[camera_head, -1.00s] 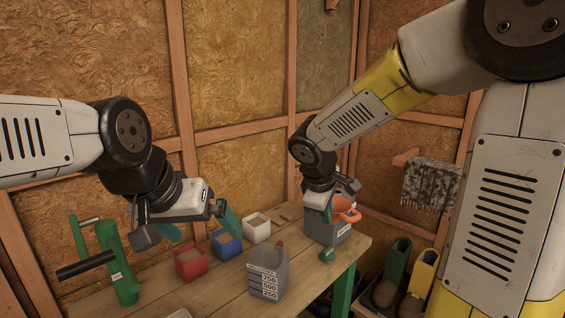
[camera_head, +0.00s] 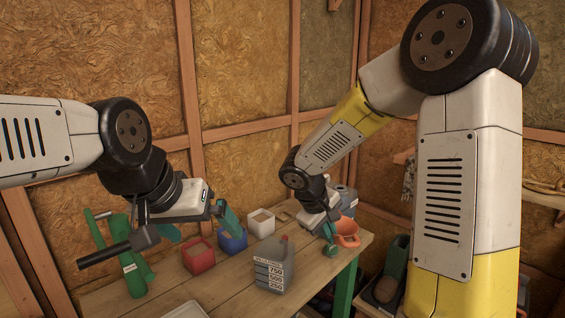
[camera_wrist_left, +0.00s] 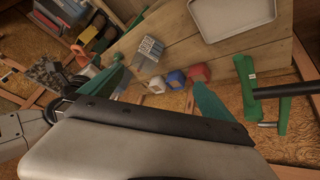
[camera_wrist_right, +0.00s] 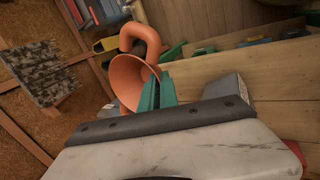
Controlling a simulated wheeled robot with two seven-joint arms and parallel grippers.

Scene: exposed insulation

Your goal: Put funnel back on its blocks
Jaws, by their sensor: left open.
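The orange funnel (camera_head: 347,233), with a wide cone and a curved spout, is at the right end of the workbench. In the right wrist view the funnel (camera_wrist_right: 130,80) has its wide mouth beside my right gripper's teal fingers (camera_wrist_right: 160,92). The fingers are close together with the funnel's rim between them. In the head view my right gripper (camera_head: 330,238) is at the funnel's left side. A grey-blue block-like object (camera_head: 347,197) stands behind it, partly hidden. I cannot tell which blocks belong to the funnel. My left gripper (camera_head: 198,225) is open and empty above the bench's left part.
Red (camera_head: 199,257), blue (camera_head: 232,240) and white (camera_head: 261,223) boxes stand mid-bench, near a grey marked jug (camera_head: 273,266). A green tool (camera_head: 128,265) is at the left. Boots (camera_head: 390,275) stand beyond the bench's right edge.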

